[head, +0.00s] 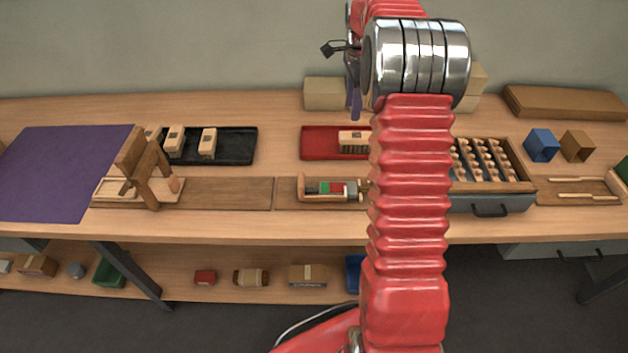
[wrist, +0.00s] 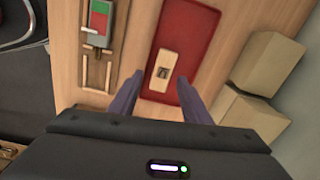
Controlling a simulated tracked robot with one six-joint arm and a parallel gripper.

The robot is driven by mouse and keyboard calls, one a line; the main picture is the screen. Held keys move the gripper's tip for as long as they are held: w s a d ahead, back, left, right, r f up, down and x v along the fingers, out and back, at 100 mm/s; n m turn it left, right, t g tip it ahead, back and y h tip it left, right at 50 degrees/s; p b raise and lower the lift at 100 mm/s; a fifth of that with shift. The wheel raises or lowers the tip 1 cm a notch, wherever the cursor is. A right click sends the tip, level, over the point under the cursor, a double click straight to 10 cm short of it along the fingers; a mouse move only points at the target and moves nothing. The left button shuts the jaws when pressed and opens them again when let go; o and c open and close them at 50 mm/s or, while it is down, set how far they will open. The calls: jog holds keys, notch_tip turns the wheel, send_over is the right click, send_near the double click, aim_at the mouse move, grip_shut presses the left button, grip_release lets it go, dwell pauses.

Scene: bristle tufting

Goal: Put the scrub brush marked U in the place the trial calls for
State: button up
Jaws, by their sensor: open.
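A pale wooden scrub brush (wrist: 164,66) with a small dark mark lies on the red tray (wrist: 199,32) in the wrist view; I cannot read the letter. The head view shows this brush (head: 352,139) on the red tray (head: 318,143), bristles visible, partly behind my arm. My gripper (wrist: 160,78) is open, its two purple fingers apart on either side of the brush's near end in the picture, holding nothing. I cannot tell its height above the tray. More brushes (head: 207,143) stand on the black tray (head: 235,146) at left; their marks are unreadable.
A wooden holder with a red and green piece (head: 335,188) is in front of the red tray. Pale blocks (head: 325,93) stand behind it. A wooden press-like stand (head: 138,168), a purple mat (head: 62,170), and a peg rack (head: 485,160) over a drawer are also on the bench.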

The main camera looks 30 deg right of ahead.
jog(key=s+a+r+n+t, duration=0.1)
jog(key=s+a+r+n, duration=0.45)
jog(key=a, duration=0.35)
jog(key=s+a+r+n+t, duration=0.2)
jog(key=s+a+r+n, duration=0.3)
jog(key=s+a+r, duration=0.3)
jog(key=s+a+f+n+t, duration=0.1)
jog(key=s+a+f+n, duration=0.1)
jog(key=s+a+n, duration=0.3)
jog(key=s+a+f+n+t, duration=0.1)
jog(key=s+a+n, duration=0.5)
jog(key=s, duration=0.7)
jog(key=shift+a+f, duration=0.35)
jog(key=shift+f, duration=0.05)
